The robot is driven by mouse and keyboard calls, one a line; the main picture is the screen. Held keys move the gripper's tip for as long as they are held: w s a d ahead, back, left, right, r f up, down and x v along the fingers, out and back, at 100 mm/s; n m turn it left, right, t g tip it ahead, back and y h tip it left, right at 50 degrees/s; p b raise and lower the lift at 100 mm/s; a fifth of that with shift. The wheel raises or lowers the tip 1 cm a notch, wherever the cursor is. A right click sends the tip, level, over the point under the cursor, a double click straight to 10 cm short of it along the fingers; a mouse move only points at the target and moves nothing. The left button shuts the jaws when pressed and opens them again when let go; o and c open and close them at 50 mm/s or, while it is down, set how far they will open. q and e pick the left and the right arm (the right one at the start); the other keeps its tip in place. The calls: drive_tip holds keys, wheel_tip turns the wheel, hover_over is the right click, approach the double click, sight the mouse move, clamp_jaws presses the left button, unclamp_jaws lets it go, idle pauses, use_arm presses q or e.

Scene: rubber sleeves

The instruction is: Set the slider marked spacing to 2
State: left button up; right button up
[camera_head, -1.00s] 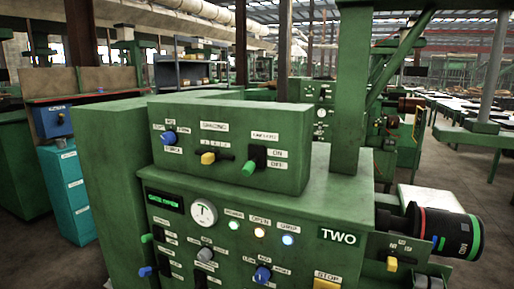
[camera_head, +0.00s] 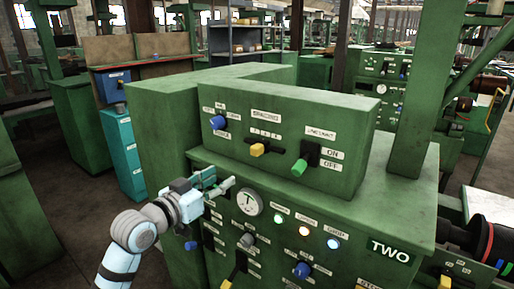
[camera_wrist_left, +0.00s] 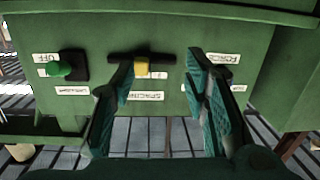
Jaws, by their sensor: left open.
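The spacing slider has a yellow knob (camera_head: 257,149) on a dark horizontal slot in the green upper box, below the white SPACING label (camera_head: 265,113). The scale numbers are too small to read. In the left wrist view, which is upside down, the yellow knob (camera_wrist_left: 141,67) sits near the middle of the slot. My left gripper (camera_head: 226,186) is open and empty, low and to the left of the slider in the head view. In the wrist view its fingers (camera_wrist_left: 160,75) are apart, with the knob showing between them, nearer the left finger. No contact is visible.
A blue knob (camera_head: 218,122) lies left of the slider and a green-handled switch (camera_head: 299,167) right of it. Below are a round gauge (camera_head: 249,202), several lamps and more knobs on the lower panel. Free air lies in front of the upper box.

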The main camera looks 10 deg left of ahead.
use_arm(q)
drive_tip(key=m+h, duration=0.1)
approach(253, 148)
drive_tip(key=p+x, duration=0.1)
drive_tip(key=x, duration=1)
drive_tip(key=shift+w+d, duration=0.15)
drive_tip(key=shift+w, duration=0.1)
clamp_jaws()
